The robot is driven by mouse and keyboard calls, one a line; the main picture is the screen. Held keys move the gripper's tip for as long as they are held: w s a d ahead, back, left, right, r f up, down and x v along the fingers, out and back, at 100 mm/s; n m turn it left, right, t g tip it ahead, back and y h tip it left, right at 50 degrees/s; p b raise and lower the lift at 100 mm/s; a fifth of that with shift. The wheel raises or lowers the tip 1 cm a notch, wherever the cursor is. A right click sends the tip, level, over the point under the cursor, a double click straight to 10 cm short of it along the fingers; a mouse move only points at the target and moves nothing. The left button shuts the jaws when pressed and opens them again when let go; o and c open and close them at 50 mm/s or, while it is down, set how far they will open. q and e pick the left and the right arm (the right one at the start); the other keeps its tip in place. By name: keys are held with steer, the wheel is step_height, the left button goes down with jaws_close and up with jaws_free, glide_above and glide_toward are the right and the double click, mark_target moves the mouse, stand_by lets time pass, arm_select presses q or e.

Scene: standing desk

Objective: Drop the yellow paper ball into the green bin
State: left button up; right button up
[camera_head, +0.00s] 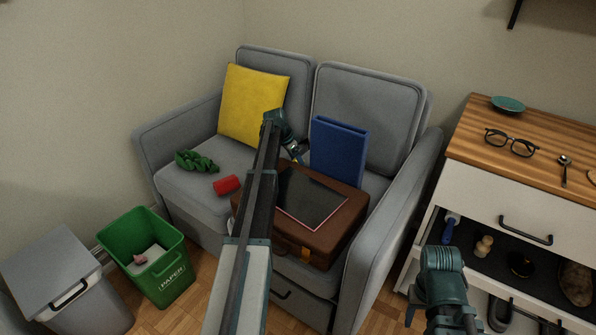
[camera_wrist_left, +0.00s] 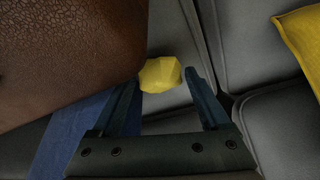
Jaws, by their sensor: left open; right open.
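The yellow paper ball (camera_wrist_left: 160,74) lies on the grey seat beside the brown case in the left wrist view. In the head view it is hidden. My left gripper (camera_wrist_left: 165,82) is open, with its fingertips on either side of the ball; I cannot tell if either touches it. In the head view my left arm reaches over the sofa, between the yellow cushion and the blue binder. The green bin (camera_head: 117,234) stands on the floor left of the sofa, with a crumpled pinkish piece inside. My right gripper (camera_head: 442,318) is open and low by the dresser, partly cut off by the frame.
The brown case (camera_head: 338,245) with a dark tablet (camera_head: 308,197), the blue binder (camera_head: 339,152), the yellow cushion (camera_head: 250,107), a red can (camera_head: 227,185) and a green twisted object (camera_head: 196,161) crowd the sofa. A grey lidded bin (camera_head: 62,282) stands left of the green bin.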

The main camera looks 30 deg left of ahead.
arm_select(q)
steer(key=shift+b+x, duration=0.3)
steer(key=shift+x, duration=0.5)
steer(key=shift+r, duration=0.1)
arm_select(e)
steer(key=shift+f, duration=0.65)
arm_select(q)
steer(key=c, duration=1.2)
steer(key=shift+r, duration=0.15)
steer(key=shift+c, duration=0.2)
arm_select(e)
steer(key=shift+r, duration=0.15)
arm_select(q)
step_height(320, 180, up, 28)
steer(key=p, duration=2.8)
jaws_close()
arm_select(e)
step_height(320, 180, up, 28)
